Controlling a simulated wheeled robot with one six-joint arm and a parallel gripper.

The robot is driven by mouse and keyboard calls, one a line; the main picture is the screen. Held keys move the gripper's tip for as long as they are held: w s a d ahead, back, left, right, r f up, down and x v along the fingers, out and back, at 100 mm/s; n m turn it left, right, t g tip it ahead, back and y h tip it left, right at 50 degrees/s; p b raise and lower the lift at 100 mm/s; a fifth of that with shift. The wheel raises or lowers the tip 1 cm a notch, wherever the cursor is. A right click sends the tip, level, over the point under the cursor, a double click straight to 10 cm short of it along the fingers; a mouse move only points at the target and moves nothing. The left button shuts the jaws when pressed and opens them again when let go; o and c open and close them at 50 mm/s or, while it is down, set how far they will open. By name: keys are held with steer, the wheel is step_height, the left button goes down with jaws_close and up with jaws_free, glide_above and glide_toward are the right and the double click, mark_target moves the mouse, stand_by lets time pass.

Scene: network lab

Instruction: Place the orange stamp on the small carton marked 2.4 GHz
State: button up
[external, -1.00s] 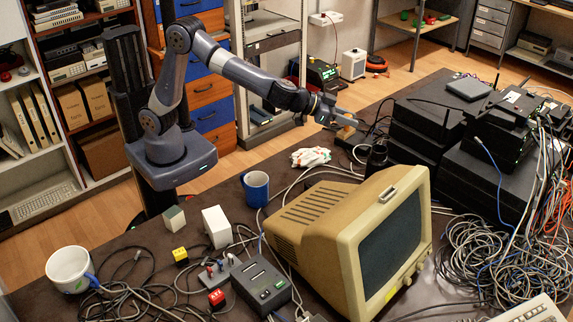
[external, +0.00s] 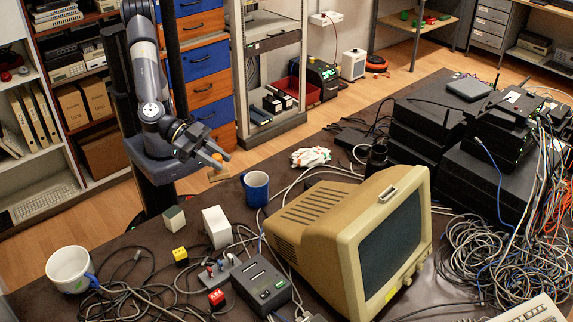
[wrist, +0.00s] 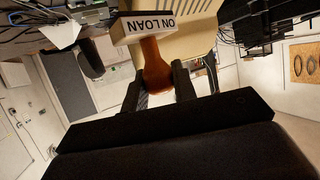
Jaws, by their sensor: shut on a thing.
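My gripper (external: 218,160) is shut on the stamp (external: 219,175) and holds it in the air, left of and above the blue mug in the external view. In the wrist view, my gripper (wrist: 158,82) grips the stamp's orange-brown handle (wrist: 153,68); its pale block reads "ON LOAN", upside down in the picture. Two box-like things stand on the table below: a white carton (external: 217,227) and a smaller white and green block (external: 174,219). I cannot read a 2.4 GHz mark on either. The stamp is apart from both.
A blue mug (external: 255,188) stands right of the white carton. A beige monitor (external: 310,215) fills the middle of the table.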

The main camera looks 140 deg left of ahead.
steer(key=shift+s+d+f+m+h, duration=0.15)
steer(key=shift+s+d, duration=0.3)
steer(key=shift+d, duration=0.1)
steer(key=shift+s+d+f+m+h, duration=0.15)
steer(key=shift+s+d, duration=0.3)
steer(key=shift+d, duration=0.1)
steer(key=b, duration=0.2)
glide_above(216, 219)
step_height(216, 219, down, 10)
steer(key=shift+s+f+b, duration=0.1)
steer(key=shift+f+b, duration=0.75)
steer(key=shift+f, duration=1.3)
steer(key=shift+f, duration=0.15)
steer(key=o, duration=1)
steer(key=shift+s+r, duration=0.15)
steer(key=shift+r, duration=0.1)
steer(key=p+v, duration=0.2)
steer(key=v, duration=0.9)
steer(key=shift+s, duration=0.35)
